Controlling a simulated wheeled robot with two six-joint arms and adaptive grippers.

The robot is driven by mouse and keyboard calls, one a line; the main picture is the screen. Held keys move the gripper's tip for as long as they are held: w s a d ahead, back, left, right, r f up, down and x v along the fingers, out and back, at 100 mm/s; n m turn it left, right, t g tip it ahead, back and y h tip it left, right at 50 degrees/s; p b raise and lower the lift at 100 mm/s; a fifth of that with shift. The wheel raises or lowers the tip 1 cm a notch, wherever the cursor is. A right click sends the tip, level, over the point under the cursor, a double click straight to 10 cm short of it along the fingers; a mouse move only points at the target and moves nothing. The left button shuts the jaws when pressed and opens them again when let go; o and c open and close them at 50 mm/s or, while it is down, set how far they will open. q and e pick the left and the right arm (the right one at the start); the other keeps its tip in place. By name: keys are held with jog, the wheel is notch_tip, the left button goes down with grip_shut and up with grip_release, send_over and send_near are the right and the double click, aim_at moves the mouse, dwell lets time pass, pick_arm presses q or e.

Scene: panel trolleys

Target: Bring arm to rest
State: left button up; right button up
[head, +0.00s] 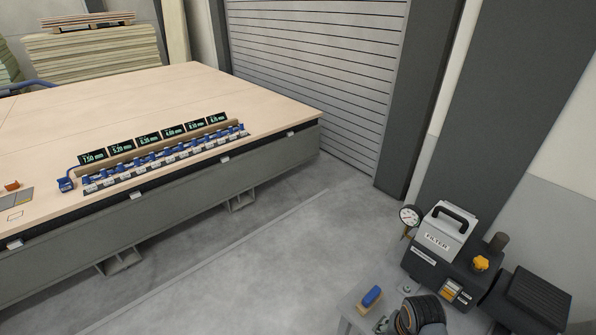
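Neither of my grippers shows in the head view, and no arm of mine can be made out for sure. What my grippers hold, if anything, is hidden from this view. A dark rounded part with an orange band (425,313) shows at the bottom edge, right of the middle. I cannot tell what it belongs to.
A long wooden-topped table (190,90) fills the left, bearing a row of small displays (148,140) and blue-and-white parts. A machine labelled FILTER (437,240) with a gauge (409,216) stands lower right. A shutter (315,70) is behind. The grey floor (240,270) between is clear.

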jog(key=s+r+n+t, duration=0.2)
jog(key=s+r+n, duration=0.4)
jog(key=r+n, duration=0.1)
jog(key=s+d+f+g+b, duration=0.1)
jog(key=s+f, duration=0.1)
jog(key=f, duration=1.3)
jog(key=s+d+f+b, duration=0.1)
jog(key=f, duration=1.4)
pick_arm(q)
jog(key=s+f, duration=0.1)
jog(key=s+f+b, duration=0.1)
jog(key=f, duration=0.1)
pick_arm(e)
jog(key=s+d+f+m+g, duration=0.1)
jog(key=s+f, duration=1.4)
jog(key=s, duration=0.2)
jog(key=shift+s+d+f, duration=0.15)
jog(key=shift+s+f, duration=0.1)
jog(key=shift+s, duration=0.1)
